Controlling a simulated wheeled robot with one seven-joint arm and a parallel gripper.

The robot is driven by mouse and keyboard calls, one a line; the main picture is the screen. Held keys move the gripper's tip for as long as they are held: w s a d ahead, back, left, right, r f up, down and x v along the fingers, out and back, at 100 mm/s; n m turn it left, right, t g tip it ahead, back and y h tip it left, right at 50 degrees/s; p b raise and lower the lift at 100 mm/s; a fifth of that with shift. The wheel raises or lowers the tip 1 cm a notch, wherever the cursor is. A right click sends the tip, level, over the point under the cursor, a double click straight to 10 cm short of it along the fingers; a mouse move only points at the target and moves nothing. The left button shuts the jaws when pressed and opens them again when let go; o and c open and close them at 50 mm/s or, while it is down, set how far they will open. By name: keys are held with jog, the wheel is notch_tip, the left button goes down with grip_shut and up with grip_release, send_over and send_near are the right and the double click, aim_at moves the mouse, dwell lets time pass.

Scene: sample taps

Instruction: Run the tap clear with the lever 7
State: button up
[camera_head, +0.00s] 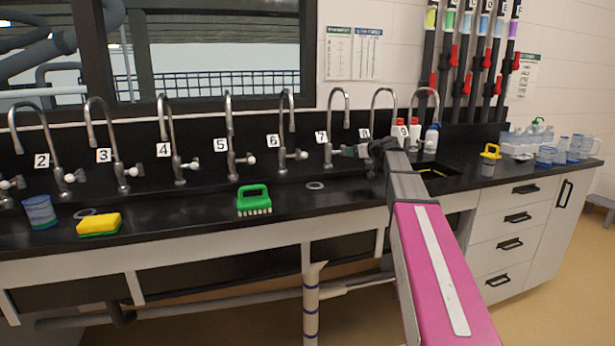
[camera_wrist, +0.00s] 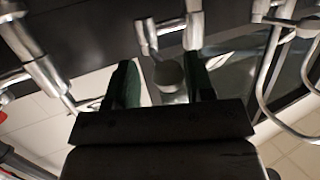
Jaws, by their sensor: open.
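Tap 7 (camera_head: 329,152) is a silver gooseneck tap with a number 7 label (camera_head: 322,137), standing at the back of the black bench. My gripper (camera_head: 348,151) is just right of its base, at lever height, and hides the lever in the head view. In the wrist view, my gripper (camera_wrist: 163,74) is open, with two dark green fingers apart. A round silver knob, apparently the lever end (camera_wrist: 169,76), shows between them. I cannot tell whether either finger touches it.
Tap 6 (camera_head: 283,152) stands to the left and tap 8 (camera_head: 374,110) close to the right, partly behind my arm. A green brush (camera_head: 254,199) and yellow sponge (camera_head: 99,225) lie on the bench. Bottles (camera_head: 432,138) stand right of my gripper.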

jog(key=shift+w+d, duration=1.9)
jog(key=shift+d, duration=0.1)
jog(key=shift+s+a, duration=0.1)
jog(key=shift+s, duration=0.05)
dwell(1.9)
jog(key=shift+s+a, duration=1.15)
jog(key=shift+a, duration=0.2)
jog(key=shift+s+a, duration=1.15)
jog(key=shift+a, duration=0.15)
jog(key=shift+w+d, duration=0.3)
jog(key=shift+d, duration=0.05)
jog(key=v, duration=0.7)
